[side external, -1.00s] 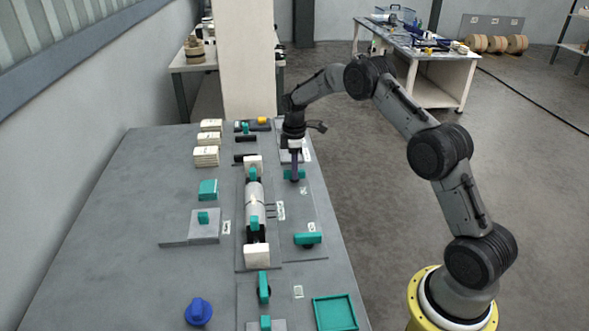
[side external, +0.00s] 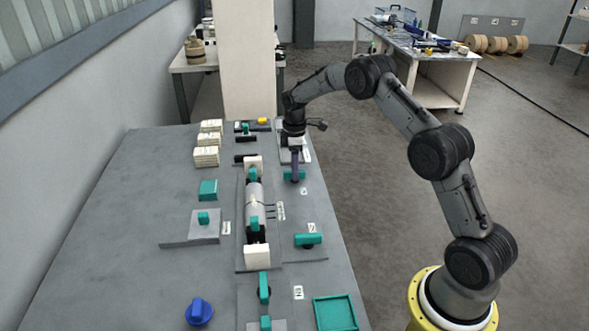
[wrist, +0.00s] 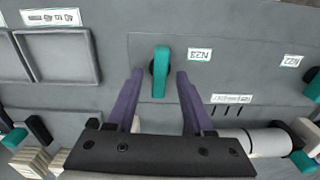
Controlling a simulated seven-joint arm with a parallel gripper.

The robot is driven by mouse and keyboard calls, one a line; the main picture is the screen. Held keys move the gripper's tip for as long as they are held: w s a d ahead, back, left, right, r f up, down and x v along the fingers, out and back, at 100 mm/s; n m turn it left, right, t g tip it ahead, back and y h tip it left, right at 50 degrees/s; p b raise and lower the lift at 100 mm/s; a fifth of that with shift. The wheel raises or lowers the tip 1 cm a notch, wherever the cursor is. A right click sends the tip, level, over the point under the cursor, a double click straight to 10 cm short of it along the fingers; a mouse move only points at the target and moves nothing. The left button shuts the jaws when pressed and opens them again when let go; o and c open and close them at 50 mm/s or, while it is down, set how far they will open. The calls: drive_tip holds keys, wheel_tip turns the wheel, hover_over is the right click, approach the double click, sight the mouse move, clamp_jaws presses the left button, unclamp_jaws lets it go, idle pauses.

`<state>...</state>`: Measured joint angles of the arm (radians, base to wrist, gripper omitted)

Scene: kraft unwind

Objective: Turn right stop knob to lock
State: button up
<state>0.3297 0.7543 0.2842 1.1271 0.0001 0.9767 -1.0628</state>
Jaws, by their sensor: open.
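A teal bar-shaped knob (wrist: 162,72) stands on a grey panel beside a small printed label in the wrist view. It is also at the far right of the bench in the side external view (side external: 290,175), partly hidden by my fingers. My gripper (wrist: 160,74) is open, with its purple fingers apart on either side of the knob's line. In the side external view my gripper (side external: 295,179) points down at this knob. I cannot tell whether a finger touches it. A second teal knob (side external: 308,239) sits nearer the camera and lies crosswise.
A pale roll (side external: 254,205) on a dark shaft with white end blocks lies left of the knobs. A teal tray (side external: 335,314) and a blue knob (side external: 199,312) are near the front. Stacked pale blocks (side external: 206,156) stand at the back left.

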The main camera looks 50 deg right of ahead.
wheel_tip(320, 180, up, 13)
idle(0.3)
drive_tip(key=s+a+r+n+t, duration=0.1)
drive_tip(key=a+r, duration=0.2)
drive_tip(key=r, duration=0.4)
drive_tip(key=s+a+r+t, duration=0.1)
drive_tip(key=s+a+r, duration=0.15)
drive_tip(key=r, duration=0.35)
drive_tip(key=s+a+r+t, duration=0.2)
drive_tip(key=s+a+r, duration=0.55)
drive_tip(key=s, duration=0.35)
drive_tip(key=s+a+m+t, duration=0.2)
drive_tip(key=s+a+m, duration=0.15)
drive_tip(key=s, duration=0.95)
drive_tip(key=s+a+f+m, duration=0.1)
drive_tip(key=s+f+m, duration=0.5)
drive_tip(key=s+f, duration=0.2)
wheel_tip(320, 180, down, 3)
drive_tip(key=shift+s+a+r, duration=0.1)
drive_tip(key=shift+s+a, duration=0.15)
drive_tip(key=shift+s, duration=0.15)
